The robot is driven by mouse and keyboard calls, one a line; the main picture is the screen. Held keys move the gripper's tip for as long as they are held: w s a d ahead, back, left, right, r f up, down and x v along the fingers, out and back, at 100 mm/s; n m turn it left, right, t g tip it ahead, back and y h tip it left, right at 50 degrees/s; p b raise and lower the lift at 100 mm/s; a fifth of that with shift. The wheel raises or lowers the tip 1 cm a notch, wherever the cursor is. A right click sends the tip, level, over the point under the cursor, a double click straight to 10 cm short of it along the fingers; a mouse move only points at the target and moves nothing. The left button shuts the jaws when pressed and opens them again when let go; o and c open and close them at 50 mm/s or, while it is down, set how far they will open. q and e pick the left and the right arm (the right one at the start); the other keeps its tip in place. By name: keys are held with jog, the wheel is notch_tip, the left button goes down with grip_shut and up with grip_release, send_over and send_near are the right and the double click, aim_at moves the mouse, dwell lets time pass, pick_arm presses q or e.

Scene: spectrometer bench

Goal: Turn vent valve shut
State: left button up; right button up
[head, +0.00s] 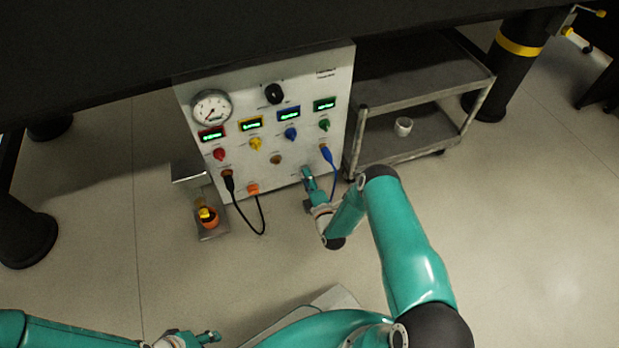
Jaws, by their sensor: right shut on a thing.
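The white control panel (266,179) stands on the floor under the dark bench, with a gauge, knobs, displays and cables on its face. My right gripper (307,174) is at the lower right of the panel face, shut on a small part there. This part appears to be the vent valve; the fingers hide it, so its angle cannot be told. My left gripper (211,337) is low at the bottom left of the head view, well away from the panel. Its fingers are too small to tell open from shut.
A blue cable (333,176) hangs close right of my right gripper. A black cable (262,218) loops below the panel. A grey cart (400,150) carries a white cup (403,127) at the right.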

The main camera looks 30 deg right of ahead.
jog(key=shift+a+f, duration=0.1)
jog(key=shift+a, duration=0.1)
jog(key=o, duration=1.2)
jog(key=shift+c, duration=0.2)
jog(key=shift+d, duration=0.1)
jog(key=shift+s, duration=0.1)
jog(key=v, duration=0.7)
jog(key=shift+s, duration=0.15)
